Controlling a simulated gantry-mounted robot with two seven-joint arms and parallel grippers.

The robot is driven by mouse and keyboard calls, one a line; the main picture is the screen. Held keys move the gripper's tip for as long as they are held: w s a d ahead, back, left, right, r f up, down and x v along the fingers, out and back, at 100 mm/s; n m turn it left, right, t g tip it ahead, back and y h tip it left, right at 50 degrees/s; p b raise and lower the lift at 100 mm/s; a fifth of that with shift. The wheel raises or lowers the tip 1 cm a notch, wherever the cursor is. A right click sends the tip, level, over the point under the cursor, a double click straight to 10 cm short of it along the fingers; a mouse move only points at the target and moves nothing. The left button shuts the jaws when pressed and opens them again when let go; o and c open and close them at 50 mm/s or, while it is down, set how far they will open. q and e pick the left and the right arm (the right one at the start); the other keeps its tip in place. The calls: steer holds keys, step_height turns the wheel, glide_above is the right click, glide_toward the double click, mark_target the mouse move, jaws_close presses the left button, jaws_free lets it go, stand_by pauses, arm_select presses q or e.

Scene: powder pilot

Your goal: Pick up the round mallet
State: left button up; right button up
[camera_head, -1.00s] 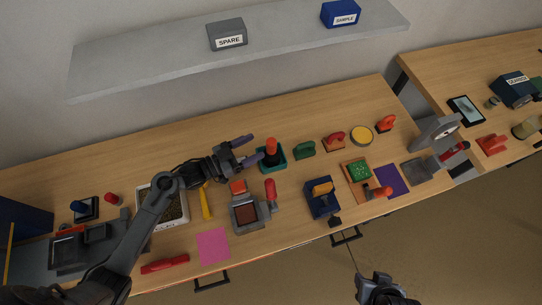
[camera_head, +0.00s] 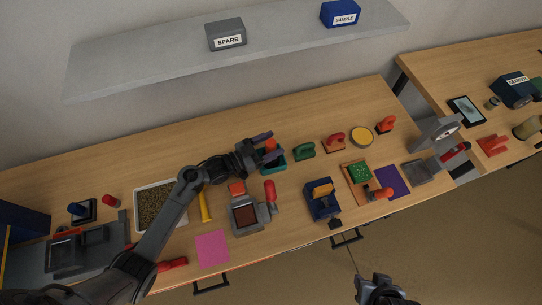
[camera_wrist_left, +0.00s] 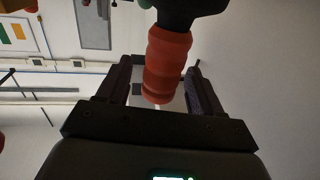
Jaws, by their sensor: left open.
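What looks like the round mallet stands handle up in a teal tray (camera_head: 284,163), its orange handle (camera_head: 270,143) partly hidden by my gripper. In the left wrist view the ridged orange handle (camera_wrist_left: 166,62) lies between my fingers, with the black head (camera_wrist_left: 190,12) beyond it. My left gripper (camera_head: 267,148) is open, with one finger on either side of the handle. Contact with the handle cannot be told. My right gripper (camera_head: 380,290) is at the bottom edge, off the bench; its jaws are unclear.
A green-handled block (camera_head: 304,150) stands right of the tray. A grey press-like device (camera_head: 246,213) with a red handle (camera_head: 270,190) is in front. A yellow-handled tool (camera_head: 205,206) and a granule tray (camera_head: 155,204) lie left. Bare bench lies behind the tray.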

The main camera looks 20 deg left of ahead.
arm_select(q)
steer(key=shift+w, duration=0.1)
jaws_close()
stand_by(0.4)
steer(key=shift+r, duration=0.1)
